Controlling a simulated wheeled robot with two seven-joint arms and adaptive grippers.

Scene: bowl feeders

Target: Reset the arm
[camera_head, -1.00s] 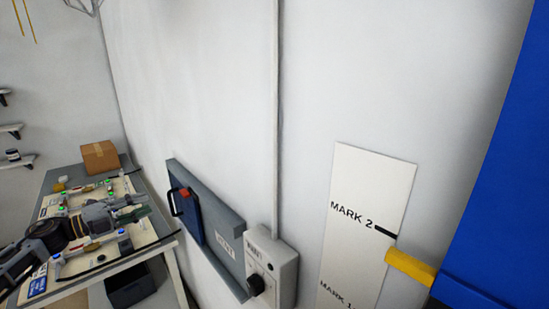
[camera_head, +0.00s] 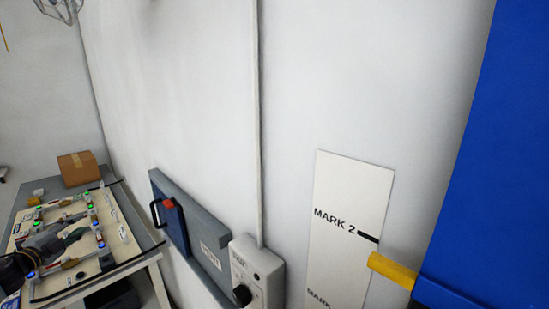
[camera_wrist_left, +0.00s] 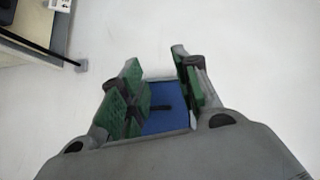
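My right gripper is in neither view.
The work table (camera_head: 135,247) carries lit fixtures and a cardboard box (camera_head: 77,168). On the wall are a blue panel (camera_head: 174,228) with a black handle, a grey control box (camera_head: 257,270) and a marked white board (camera_head: 340,195). A yellow bar (camera_head: 392,270) juts from a blue cabinet (camera_head: 455,160).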

